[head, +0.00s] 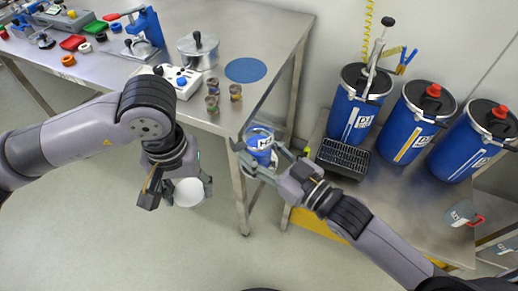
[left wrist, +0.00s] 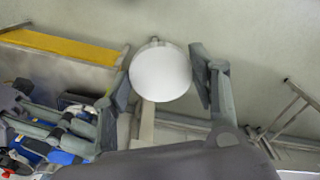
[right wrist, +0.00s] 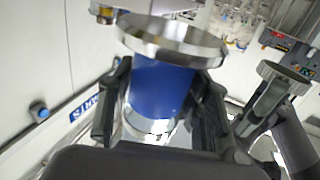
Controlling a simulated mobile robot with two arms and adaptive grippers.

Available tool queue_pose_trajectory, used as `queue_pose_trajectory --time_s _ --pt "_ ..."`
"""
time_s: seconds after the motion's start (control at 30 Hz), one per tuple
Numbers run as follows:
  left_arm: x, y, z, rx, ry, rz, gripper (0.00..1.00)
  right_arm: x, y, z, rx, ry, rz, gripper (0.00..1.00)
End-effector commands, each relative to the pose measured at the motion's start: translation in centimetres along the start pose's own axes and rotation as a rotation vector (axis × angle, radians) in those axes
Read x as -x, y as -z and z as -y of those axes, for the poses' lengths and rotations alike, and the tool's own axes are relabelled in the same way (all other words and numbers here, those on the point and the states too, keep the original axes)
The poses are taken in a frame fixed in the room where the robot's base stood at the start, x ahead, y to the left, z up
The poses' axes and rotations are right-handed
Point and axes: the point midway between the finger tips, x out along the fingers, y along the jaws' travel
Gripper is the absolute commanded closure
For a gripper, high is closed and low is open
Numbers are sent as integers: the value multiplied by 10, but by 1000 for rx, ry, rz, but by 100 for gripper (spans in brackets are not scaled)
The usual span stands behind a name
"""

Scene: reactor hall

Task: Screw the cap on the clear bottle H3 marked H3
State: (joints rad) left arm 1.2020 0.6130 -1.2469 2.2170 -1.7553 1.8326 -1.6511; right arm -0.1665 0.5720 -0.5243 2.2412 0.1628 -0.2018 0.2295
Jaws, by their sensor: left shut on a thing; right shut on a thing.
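My left gripper (head: 187,190) is shut on a round white cap (head: 188,193), held in the air in front of the table. The cap's flat face fills the space between the fingers in the left wrist view (left wrist: 160,73). My right gripper (head: 262,157) is shut around a clear bottle (head: 259,137) with a blue band and a white mark too small to read. The bottle is near the table's front right corner. In the right wrist view its blue side (right wrist: 160,85) sits between the fingers, under a wide shiny rim (right wrist: 172,40). The cap and bottle are apart.
The metal table (head: 285,40) holds a blue round mat (head: 246,70), small jars (head: 212,104), a white device (head: 180,82) and a lidded pot (head: 198,50). Several blue drums (head: 408,122) and a black rack (head: 343,158) stand at right. Clear floor lies below my grippers.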

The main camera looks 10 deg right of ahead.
Motion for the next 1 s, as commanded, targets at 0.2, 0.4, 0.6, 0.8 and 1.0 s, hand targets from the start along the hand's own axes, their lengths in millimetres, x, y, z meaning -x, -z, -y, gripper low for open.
queue_pose_trajectory --time_s 0.2,0.4,0.6,0.8,1.0 --pt "23 -26 -83 -43 1 -7 57 0 2 0 1 0 -4 100" --pt "44 -51 -136 -56 3 -8 57 0 2 0 1 0 -4 100" --pt "69 -58 -176 -57 3 -9 57 0 2 0 1 0 -5 100" --pt "98 -19 -188 -33 1 -6 57 0 2 0 1 0 -5 100" --pt "144 27 -192 -4 0 -9 57 0 2 0 1 0 -5 100"
